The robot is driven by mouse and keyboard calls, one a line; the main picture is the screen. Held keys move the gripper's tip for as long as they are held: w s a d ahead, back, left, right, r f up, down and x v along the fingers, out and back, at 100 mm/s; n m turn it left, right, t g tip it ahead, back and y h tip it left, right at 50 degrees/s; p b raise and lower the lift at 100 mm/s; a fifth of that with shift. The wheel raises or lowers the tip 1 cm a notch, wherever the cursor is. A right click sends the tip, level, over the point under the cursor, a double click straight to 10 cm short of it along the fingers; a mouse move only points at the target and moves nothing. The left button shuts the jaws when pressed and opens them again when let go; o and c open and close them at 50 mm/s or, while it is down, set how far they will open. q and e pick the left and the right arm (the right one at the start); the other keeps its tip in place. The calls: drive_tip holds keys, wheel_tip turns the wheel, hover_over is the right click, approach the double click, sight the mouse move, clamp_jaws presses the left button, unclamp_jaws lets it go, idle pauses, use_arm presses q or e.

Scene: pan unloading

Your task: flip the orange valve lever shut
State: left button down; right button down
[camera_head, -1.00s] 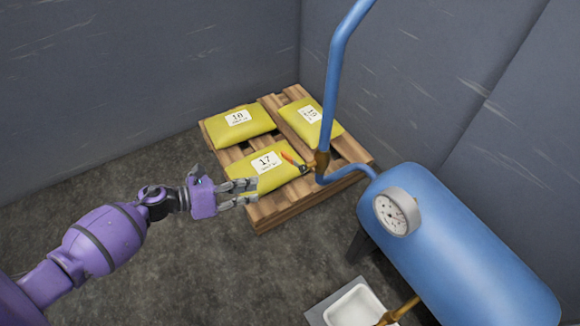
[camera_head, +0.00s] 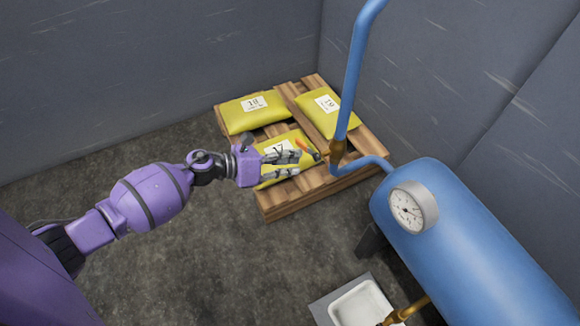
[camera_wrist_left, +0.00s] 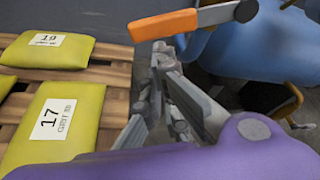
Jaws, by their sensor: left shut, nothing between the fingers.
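The orange valve lever (camera_head: 302,145) sticks out to the left of a brass valve (camera_head: 337,152) on the blue pipe (camera_head: 357,65). In the left wrist view the lever (camera_wrist_left: 180,21) crosses the top, with its pivot end at the right. My left gripper (camera_head: 298,161) is shut and empty, close beside the lever in the head view. In the wrist view its fingers (camera_wrist_left: 160,58) point up toward the lever's underside; whether they touch it I cannot tell. My right gripper is not in view.
A wooden pallet (camera_head: 283,204) with several yellow bags (camera_head: 253,110) lies beneath the gripper. A blue tank (camera_head: 475,250) with a round gauge (camera_head: 408,210) stands at the right. A white tray (camera_head: 362,303) sits on the floor, and the floor (camera_head: 180,265) at the left is open.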

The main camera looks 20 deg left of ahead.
use_arm(q)
drive_tip(key=shift+r, duration=0.15)
drive_tip(key=r+m, duration=0.1)
drive_tip(key=w+a+r+m+t+y+p, duration=0.1)
drive_tip(key=a+r+m, duration=0.1)
drive_tip(key=shift+w+r+m+y, duration=0.25)
drive_tip(key=shift+w+m+y, duration=0.05)
drive_tip(key=shift+w+y, duration=0.1)
